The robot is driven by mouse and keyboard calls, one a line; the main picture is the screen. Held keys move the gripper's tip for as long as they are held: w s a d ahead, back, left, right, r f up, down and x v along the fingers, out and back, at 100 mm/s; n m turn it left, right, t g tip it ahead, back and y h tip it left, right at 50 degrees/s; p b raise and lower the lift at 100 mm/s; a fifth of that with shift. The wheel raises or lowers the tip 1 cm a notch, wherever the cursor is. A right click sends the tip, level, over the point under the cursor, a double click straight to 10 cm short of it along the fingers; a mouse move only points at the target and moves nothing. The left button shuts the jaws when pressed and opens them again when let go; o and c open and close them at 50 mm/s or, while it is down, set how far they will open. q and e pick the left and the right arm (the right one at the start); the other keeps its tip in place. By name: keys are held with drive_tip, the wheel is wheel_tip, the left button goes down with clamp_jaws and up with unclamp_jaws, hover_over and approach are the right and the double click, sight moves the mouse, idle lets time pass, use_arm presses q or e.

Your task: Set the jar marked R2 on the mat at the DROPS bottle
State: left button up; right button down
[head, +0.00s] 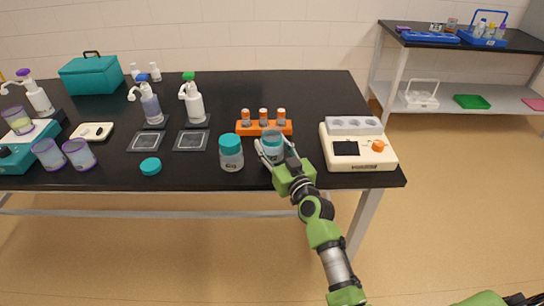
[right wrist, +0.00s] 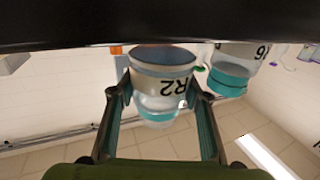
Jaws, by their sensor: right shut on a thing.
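The jar marked R2 (head: 272,150) is clear with teal at its top and stands upright between the fingers of my right gripper (head: 271,153). In the right wrist view, which is upside down, the gripper is shut on the jar (right wrist: 161,84) from both sides, and its R2 label shows. The jar's base is at or close to the tabletop; I cannot tell if it touches. My left gripper is not in view.
A teal-lidded jar (head: 231,153) stands just left of R2. An orange rack (head: 280,128) with several vials is behind R2, and a white device (head: 358,155) is to the right. A loose teal lid (head: 151,166) lies before the mats. Purple-rimmed cups (head: 79,154) stand farther left.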

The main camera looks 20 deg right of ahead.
sight(276, 159)
drive_tip(key=shift+f+b, duration=0.8)
drive_tip(key=shift+f, duration=0.5)
drive_tip(key=shift+f, duration=0.15)
drive_tip(key=c, duration=1.2)
unclamp_jaws()
drive_tip(key=shift+o, duration=0.2)
